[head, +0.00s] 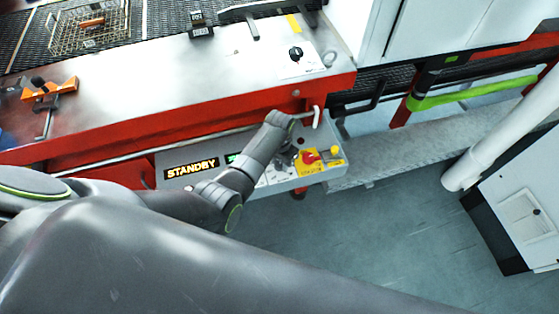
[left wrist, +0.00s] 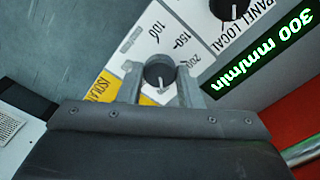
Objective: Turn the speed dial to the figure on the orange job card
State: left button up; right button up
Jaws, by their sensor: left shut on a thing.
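The speed dial (left wrist: 154,70) is a round black knob with a white pointer line, on a white plate marked 100, 150 and 200. The pointer line lies on the side towards my gripper, away from those figures. My left gripper (left wrist: 159,78) is shut on the dial, one finger on each side. In the head view my forearm hides most of the dial's plate. The green display (left wrist: 262,58) reads 300 mm/min, upside down in the left wrist view. I cannot make out an orange job card. My right gripper is not in view.
A second black knob (left wrist: 228,8) marked PANEL LOCAL sits beside the dial. In the head view an amber STANDBY display (head: 191,169) and a red switch on a yellow plate (head: 309,158) flank my forearm. A white handle (head: 317,117) sticks out above the panel. Floor lies open below.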

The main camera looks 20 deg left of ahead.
aim_at(279, 164)
pick_arm(q)
jog(key=n+p, duration=0.1)
jog(key=n, duration=0.2)
jog(key=shift+r+p, duration=0.15)
jog(key=shift+p, duration=0.2)
jog(key=shift+n+p, duration=0.75)
jog(key=shift+n, duration=1.95)
jog(key=o, duration=1)
jog(key=shift+r+p, duration=0.3)
jog(key=shift+r, duration=0.25)
notch_tip(279, 164, up, 16)
jog(key=shift+r+p, duration=0.1)
jog(key=shift+p, duration=0.3)
